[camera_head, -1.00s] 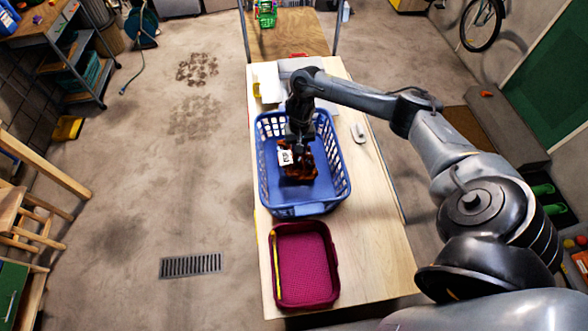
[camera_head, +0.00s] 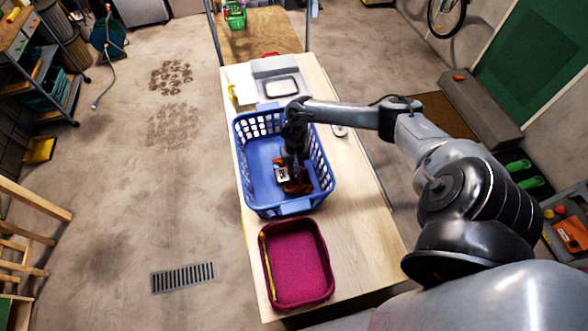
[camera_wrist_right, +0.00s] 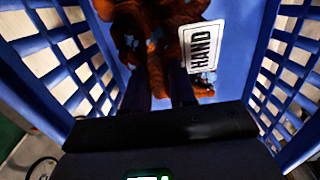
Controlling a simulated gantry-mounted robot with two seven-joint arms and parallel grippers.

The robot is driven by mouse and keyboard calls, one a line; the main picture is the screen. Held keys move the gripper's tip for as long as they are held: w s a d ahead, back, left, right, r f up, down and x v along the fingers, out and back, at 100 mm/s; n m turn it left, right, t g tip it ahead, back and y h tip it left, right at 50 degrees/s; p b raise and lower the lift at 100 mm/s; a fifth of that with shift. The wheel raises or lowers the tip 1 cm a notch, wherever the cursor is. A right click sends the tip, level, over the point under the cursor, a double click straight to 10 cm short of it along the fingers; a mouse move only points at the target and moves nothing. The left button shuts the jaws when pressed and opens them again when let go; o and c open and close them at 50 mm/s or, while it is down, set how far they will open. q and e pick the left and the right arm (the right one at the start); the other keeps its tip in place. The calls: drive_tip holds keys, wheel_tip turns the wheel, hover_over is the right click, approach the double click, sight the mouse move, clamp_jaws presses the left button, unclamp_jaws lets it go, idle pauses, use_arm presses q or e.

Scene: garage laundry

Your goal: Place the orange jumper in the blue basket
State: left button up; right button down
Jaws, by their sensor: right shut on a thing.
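The orange jumper (camera_head: 299,187), dark orange-brown with patches, is crumpled inside the blue basket (camera_head: 259,165), toward its near right part. My right gripper (camera_head: 293,166) reaches down into the basket and is shut on the jumper. In the right wrist view the jumper (camera_wrist_right: 158,38) hangs at my right gripper's fingers (camera_wrist_right: 161,90), between the basket's slotted side walls (camera_wrist_right: 285,75). Whether the jumper touches the basket floor I cannot tell. My left gripper is out of view.
A white label reading "HAND" (camera_wrist_right: 202,47) lies by the jumper. A magenta tray (camera_head: 297,265) with a yellow strip stands in front of the basket on the wooden table (camera_head: 352,240). A grey box (camera_head: 282,88) stands behind. The table's right side is mostly clear.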

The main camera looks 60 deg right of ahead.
wheel_tip(320, 180, down, 3)
drive_tip(key=shift+r, duration=0.1)
drive_tip(key=shift+f, duration=0.2)
drive_tip(key=c, duration=0.9)
unclamp_jaws()
drive_tip(key=shift+f, duration=0.15)
drive_tip(key=shift+r, duration=0.5)
wheel_tip(320, 180, up, 11)
drive_tip(key=shift+r+p, duration=0.15)
drive_tip(key=shift+p, duration=0.2)
drive_tip(key=shift+s, duration=0.1)
